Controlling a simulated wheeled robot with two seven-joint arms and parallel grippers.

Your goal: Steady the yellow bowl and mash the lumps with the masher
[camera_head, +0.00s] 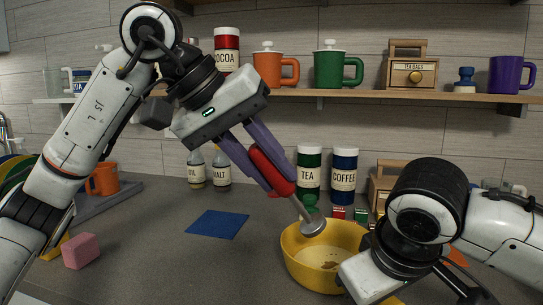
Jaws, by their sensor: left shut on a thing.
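The yellow bowl (297,262) stands on the grey counter at the lower middle, with brownish bits visible inside it. My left gripper (268,172) is shut on the red handle of the masher (311,225). The masher is tilted, and its round grey head is at the bowl's far rim in the picture; I cannot tell whether it touches. My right gripper (364,279) is at the bowl's right side, its body in front of part of the bowl. Its fingertips are hidden, so I cannot tell whether it grips the rim.
A blue mat (217,224) and a pink block (81,251) lie left of the bowl. The tea canister (309,172) and coffee canister (344,176) stand behind it. A shelf (450,97) with mugs runs above. The counter between block and bowl is mostly clear.

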